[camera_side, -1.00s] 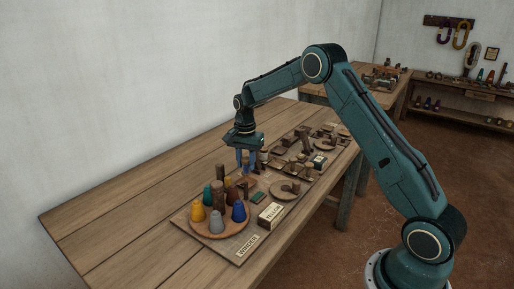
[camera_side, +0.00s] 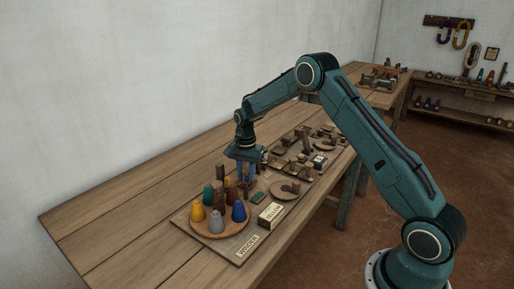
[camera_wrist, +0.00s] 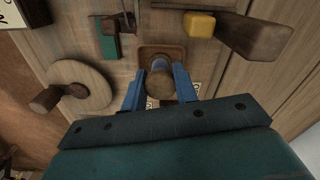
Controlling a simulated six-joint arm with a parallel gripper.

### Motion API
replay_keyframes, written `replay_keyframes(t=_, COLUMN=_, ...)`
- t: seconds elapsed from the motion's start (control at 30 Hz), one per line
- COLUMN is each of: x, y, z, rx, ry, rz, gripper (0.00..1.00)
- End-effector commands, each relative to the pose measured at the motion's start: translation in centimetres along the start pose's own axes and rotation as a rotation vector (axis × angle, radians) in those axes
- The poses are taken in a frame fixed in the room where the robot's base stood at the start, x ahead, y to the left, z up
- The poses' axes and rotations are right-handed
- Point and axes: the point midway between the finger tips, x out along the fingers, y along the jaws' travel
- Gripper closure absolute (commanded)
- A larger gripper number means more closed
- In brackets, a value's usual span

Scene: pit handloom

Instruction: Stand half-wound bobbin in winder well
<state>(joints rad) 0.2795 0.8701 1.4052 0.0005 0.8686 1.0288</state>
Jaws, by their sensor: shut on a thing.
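My gripper (camera_side: 246,178) points straight down at the winder board (camera_side: 234,250). In the wrist view its two blue fingers (camera_wrist: 159,85) are shut on the half-wound bobbin (camera_wrist: 160,84). The bobbin shows a round brown wooden end towards the camera and a bluish band below it. It looks upright. Beyond it is a square brown wooden frame, the winder well (camera_wrist: 146,52), with the bobbin's far end over or inside it. The bobbin and fingers hide part of the well, so I cannot tell how deep the bobbin sits.
A round tray (camera_side: 219,234) of several coloured cones stands close by on the left. A wooden wheel with a handle (camera_wrist: 84,76) and a green block (camera_wrist: 109,45) lie beside the well. A wooden arm with a yellow block (camera_wrist: 199,24) is opposite.

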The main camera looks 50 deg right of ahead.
Motion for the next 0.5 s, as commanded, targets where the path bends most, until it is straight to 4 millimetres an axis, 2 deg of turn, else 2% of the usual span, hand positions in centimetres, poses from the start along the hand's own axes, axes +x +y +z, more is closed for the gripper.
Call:
replay_keyframes(t=0.03, x=0.15, y=0.02, z=0.01, rx=0.000, ry=-0.001, rz=0.001, gripper=0.92)
replay_keyframes(t=0.07, x=0.11, y=0.01, z=0.01, rx=0.000, ry=0.000, rz=0.001, gripper=0.65)
replay_keyframes(t=0.13, x=0.10, y=0.01, z=0.01, rx=0.000, ry=0.000, rz=0.001, gripper=0.51)
replay_keyframes(t=0.5, x=-0.05, y=0.00, z=0.00, rx=0.000, ry=0.000, rz=0.000, gripper=0.49)
